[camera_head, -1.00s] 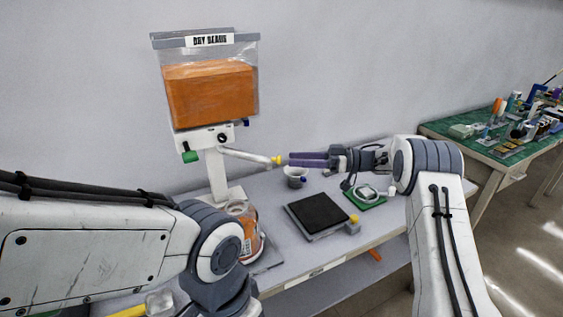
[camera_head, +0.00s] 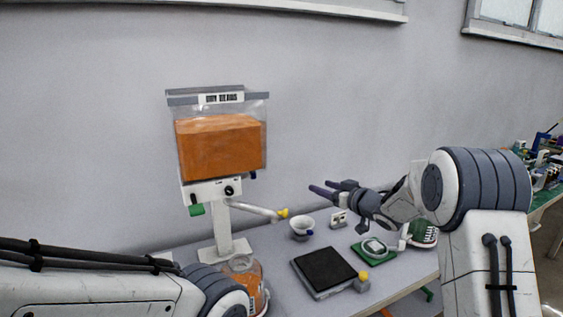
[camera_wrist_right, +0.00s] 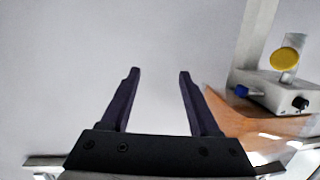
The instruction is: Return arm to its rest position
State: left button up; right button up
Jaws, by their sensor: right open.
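My right gripper (camera_head: 333,189) is open and empty, held above the table to the right of the dispenser. In the right wrist view its two dark fingers (camera_wrist_right: 158,72) stand apart with only the pale wall between them. The dispenser has a clear bin labelled "DRY BEANS" (camera_head: 222,147) with orange contents, and a white arm with a yellow tip (camera_head: 283,213). The yellow tip and my right gripper are apart. Part of the dispenser, with a yellow knob (camera_wrist_right: 284,58), shows at the right of the wrist view. My left arm comes in at lower left; its gripper is out of view.
On the table (camera_head: 270,268) stand a white cup (camera_head: 302,228), a black-topped plate (camera_head: 324,270) with a yellow knob, a green pad with a round item (camera_head: 374,249), and a clear jar with orange contents (camera_head: 244,270). A cluttered green table is at far right.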

jog(key=s+d+f+m+g+h, duration=0.25)
jog(key=s+f, duration=0.25)
jog(key=s, duration=0.6)
jog(key=s+d+f+m+g+h, duration=0.1)
jog(key=s+f+m+g+h, duration=0.25)
jog(key=s, duration=0.75)
jog(key=s+d+f+g+h, duration=0.2)
jog(key=s+f+g+h, duration=0.3)
jog(key=s, duration=0.6)
jog(key=s+a+r+n+g+y+p, duration=0.1)
jog(key=s+a+r+n+p, duration=0.1)
jog(key=s+a, duration=0.5)
jog(key=s+a+r+n+g+y+p, duration=0.1)
jog(key=s+a+r+n+y+p, duration=0.1)
jog(key=s+a+r+n, duration=0.3)
jog(key=s+a+r, duration=0.1)
jog(key=s+a, duration=0.1)
jog(key=s, duration=0.2)
jog(key=shift+s+r+g+y+p, duration=0.25)
jog(key=shift+r+g+y+p, duration=0.05)
jog(key=shift+r+g, duration=0.1)
